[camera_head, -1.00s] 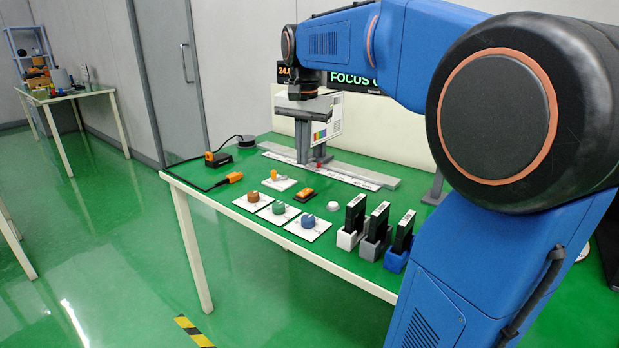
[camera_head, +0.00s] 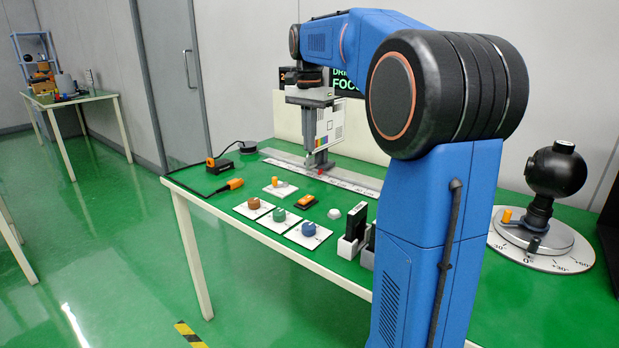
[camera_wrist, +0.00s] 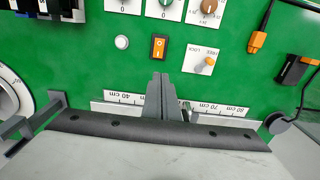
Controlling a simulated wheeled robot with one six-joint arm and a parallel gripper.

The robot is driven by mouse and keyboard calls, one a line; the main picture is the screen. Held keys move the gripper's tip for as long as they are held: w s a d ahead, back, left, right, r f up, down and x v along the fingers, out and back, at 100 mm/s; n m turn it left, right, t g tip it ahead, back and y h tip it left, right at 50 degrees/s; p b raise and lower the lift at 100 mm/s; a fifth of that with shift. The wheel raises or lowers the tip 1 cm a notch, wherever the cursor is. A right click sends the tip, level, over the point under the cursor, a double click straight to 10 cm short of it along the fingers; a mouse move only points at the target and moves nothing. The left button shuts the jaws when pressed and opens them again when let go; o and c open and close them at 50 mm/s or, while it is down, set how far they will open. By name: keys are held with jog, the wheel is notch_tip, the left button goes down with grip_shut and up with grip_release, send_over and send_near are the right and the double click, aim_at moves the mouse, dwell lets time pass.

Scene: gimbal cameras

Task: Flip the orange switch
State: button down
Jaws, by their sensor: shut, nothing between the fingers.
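The orange rocker switch (camera_head: 306,201) sits in a dark frame on the green table, right of the small panel with an orange lever. In the wrist view the switch (camera_wrist: 159,47) shows its I and O marks and is uncovered. My gripper (camera_wrist: 160,77) is shut and empty, with its fingertips just below the switch in that picture. In the head view my gripper (camera_head: 309,152) points down near the ruler rail, behind the switch; its tips are hard to separate from the rail's fittings. I see no contact with the switch.
The lever panel (camera_wrist: 201,60) and a white round button (camera_wrist: 122,42) flank the switch. Three knob panels, including the blue one (camera_head: 308,230), stand in front. A ruler rail (camera_head: 350,176) and a chart board (camera_head: 330,122) are behind. A black ball mount (camera_head: 556,172) stands at right.

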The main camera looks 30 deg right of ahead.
aim_at(309, 196)
notch_tip(309, 196, down, 14)
jog(key=shift+r, duration=0.1)
dwell(0.5)
jog(key=shift+d+f+y, duration=0.1)
jog(key=shift+f+y, duration=0.15)
jog(key=shift+y, duration=0.05)
jog(key=shift+r, duration=0.2)
jog(key=shift+r, duration=0.65)
dwell(0.3)
